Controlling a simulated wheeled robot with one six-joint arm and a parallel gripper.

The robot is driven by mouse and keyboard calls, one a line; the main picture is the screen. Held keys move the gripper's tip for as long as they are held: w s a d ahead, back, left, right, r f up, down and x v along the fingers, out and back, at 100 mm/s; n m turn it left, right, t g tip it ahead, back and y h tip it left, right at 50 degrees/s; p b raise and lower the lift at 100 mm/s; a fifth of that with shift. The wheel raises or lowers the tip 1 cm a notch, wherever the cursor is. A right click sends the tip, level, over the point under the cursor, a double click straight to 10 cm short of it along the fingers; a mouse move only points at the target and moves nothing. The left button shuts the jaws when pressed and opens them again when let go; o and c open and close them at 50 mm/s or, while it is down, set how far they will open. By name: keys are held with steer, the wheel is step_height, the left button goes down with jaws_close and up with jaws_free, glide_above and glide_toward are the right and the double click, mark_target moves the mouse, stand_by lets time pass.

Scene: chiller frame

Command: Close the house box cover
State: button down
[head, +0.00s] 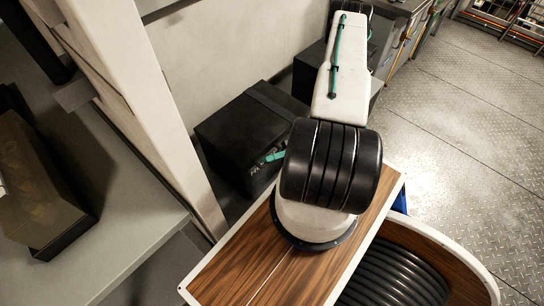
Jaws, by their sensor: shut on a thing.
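A black box (248,130) stands low against the pale wall, left of my arm. It may be the house box, but I cannot tell. Small grey and teal parts (272,156) show at its right front side, partly hidden by my arm's black joint. I cannot make out a separate cover or how far open it is. My arm rises from its base and reaches toward the top of the view. I cannot identify my gripper's fingers anywhere in the view, so what they hold is hidden.
A brown and black box (38,190) sits on a grey surface (110,240) at the left. A pale upright post (135,95) stands between it and the black box. Grey cabinets (402,35) line the wall at the top. Open metal floor (465,130) lies at the right.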

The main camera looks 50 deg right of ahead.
steer(key=shift+d+f, duration=0.1)
steer(key=shift+f, duration=0.15)
steer(key=c, duration=1.8)
jaws_free()
steer(key=shift+o, duration=0.2)
steer(key=v, duration=0.7)
steer(key=shift+s+d, duration=0.15)
steer(key=shift+d, duration=0.2)
